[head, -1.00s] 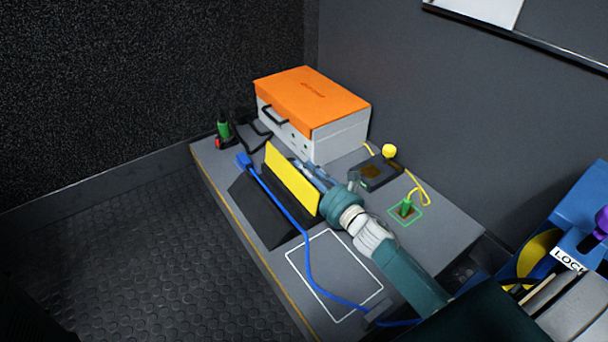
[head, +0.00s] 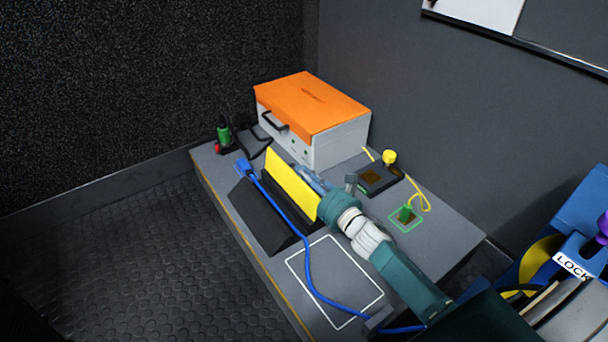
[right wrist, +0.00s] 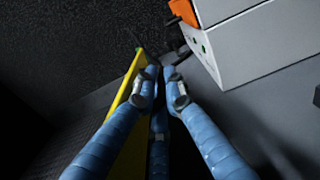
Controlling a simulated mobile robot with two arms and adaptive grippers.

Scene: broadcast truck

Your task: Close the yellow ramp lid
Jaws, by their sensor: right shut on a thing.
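The yellow ramp lid (head: 292,184) stands raised, roughly upright, along the dark ramp (head: 262,217) on the grey bench. My right gripper (head: 312,180) is at the lid's back side, the side facing the orange-topped case, with its blue fingers partly hidden behind the lid. In the right wrist view my right gripper (right wrist: 162,85) has its fingers close together, with the yellow lid (right wrist: 130,155) running beneath the left finger. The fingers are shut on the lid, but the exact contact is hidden. A blue cable (head: 288,222) lies over the ramp. My left gripper is not in view.
An orange-topped white case (head: 340,142) stands close behind the gripper. A white-outlined rectangle (head: 335,282) on the bench is mostly clear, crossed by the blue cable.

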